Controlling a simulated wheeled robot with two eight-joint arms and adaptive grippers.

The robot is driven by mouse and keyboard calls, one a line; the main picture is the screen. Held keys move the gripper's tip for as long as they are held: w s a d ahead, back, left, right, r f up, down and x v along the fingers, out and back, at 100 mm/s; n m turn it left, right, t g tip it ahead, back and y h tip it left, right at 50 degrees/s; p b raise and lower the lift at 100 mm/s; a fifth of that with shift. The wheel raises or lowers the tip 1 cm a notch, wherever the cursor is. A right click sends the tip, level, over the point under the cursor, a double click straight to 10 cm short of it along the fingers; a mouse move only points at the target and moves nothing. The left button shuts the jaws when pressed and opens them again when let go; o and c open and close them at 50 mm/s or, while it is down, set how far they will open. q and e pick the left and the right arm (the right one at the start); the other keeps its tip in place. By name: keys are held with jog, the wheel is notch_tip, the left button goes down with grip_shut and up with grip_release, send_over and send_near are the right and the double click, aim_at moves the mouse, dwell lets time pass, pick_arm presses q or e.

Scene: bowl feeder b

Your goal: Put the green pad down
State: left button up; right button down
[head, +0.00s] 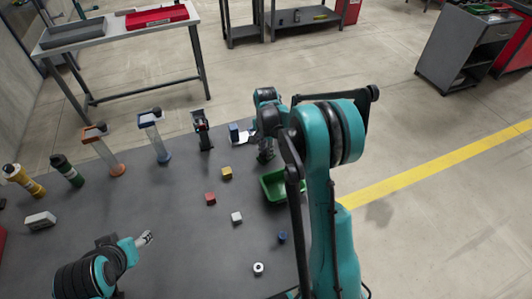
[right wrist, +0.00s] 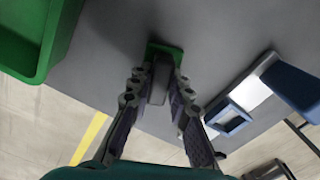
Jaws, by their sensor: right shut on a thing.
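My right gripper (right wrist: 160,98) is shut on a grey upright piece (right wrist: 158,84), and the green pad (right wrist: 166,50) shows at its far end. The pad is close to the dark table top; I cannot tell whether it touches. In the head view my right gripper (head: 265,156) is low over the far right part of the table, and the pad is hidden there. My left gripper (head: 145,239) is over the front left of the table, away from other things; its fingers are too small to read.
A green bin (head: 270,187) stands beside my right gripper. A blue and white fixture (head: 234,133) is on its other side. Small blocks, including a yellow one (head: 227,173) and a red one (head: 210,199), lie mid-table. Several upright dispensers line the left and back.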

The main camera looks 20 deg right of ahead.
jog(key=shift+r, duration=0.15)
jog(key=c, duration=1.4)
grip_release()
